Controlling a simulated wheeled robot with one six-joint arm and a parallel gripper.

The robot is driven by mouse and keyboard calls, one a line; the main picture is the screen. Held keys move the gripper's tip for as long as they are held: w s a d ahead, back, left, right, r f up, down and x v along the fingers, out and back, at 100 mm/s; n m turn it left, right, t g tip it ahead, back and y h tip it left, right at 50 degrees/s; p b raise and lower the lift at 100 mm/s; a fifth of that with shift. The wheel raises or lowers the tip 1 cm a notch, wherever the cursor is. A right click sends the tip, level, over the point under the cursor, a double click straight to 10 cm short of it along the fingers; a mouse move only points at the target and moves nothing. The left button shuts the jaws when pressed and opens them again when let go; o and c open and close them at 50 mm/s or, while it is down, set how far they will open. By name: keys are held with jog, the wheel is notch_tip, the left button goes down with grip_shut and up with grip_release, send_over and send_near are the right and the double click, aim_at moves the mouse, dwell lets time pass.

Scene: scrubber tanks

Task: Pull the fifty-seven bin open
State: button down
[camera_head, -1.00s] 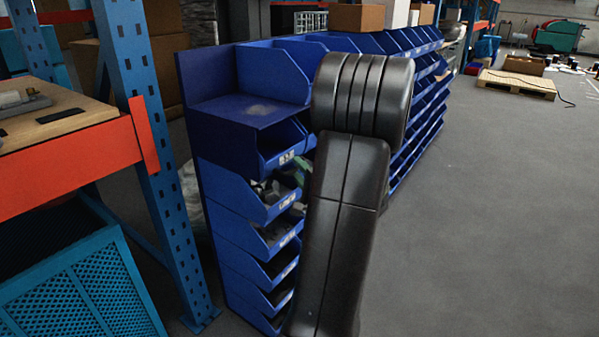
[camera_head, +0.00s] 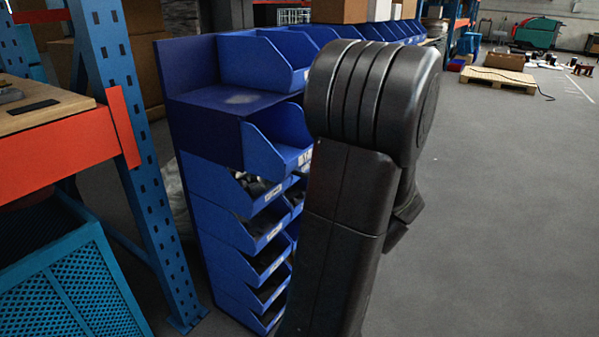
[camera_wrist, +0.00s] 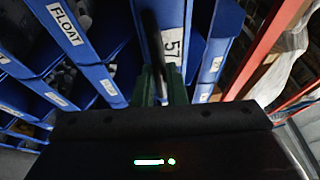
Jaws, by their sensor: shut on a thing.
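The fifty-seven bin is blue, and its "57" label (camera_wrist: 172,45) shows close up in the wrist view. My gripper (camera_wrist: 161,85) has its green fingers at the bin's front edge beside the label and is shut on it. In the head view, a blue bin (camera_head: 270,150) under the dark blue shelf top stands out from the rack with its label facing front, and it appears to be the same one. It looks empty where I can see inside. My arm covers its right side and hides the gripper in the head view.
More blue bins, some with parts in them, are stacked below (camera_head: 240,225). A bin labelled "FLOAT" (camera_wrist: 66,22) is beside it in the wrist view. A blue and orange rack (camera_head: 115,130) stands close on the left. Grey floor (camera_head: 510,210) is clear on the right.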

jog(key=shift+s+d+b, duration=0.15)
jog(key=shift+s+d, duration=0.55)
jog(key=shift+d, duration=0.25)
jog(key=shift+s+d+b, duration=0.15)
jog(key=shift+s+d, duration=0.55)
jog(key=shift+d, duration=0.2)
jog(key=c, duration=1.5)
grip_release()
jog(key=p+v, duration=0.2)
jog(key=v, duration=1.1)
jog(key=shift+s+d, duration=0.25)
jog(key=shift+s, duration=0.1)
jog(key=shift+w+a, duration=0.1)
jog(key=b+x, duration=0.2)
jog(key=x, duration=1.1)
jog(key=shift+w+a, duration=0.15)
jog(key=shift+w, duration=0.15)
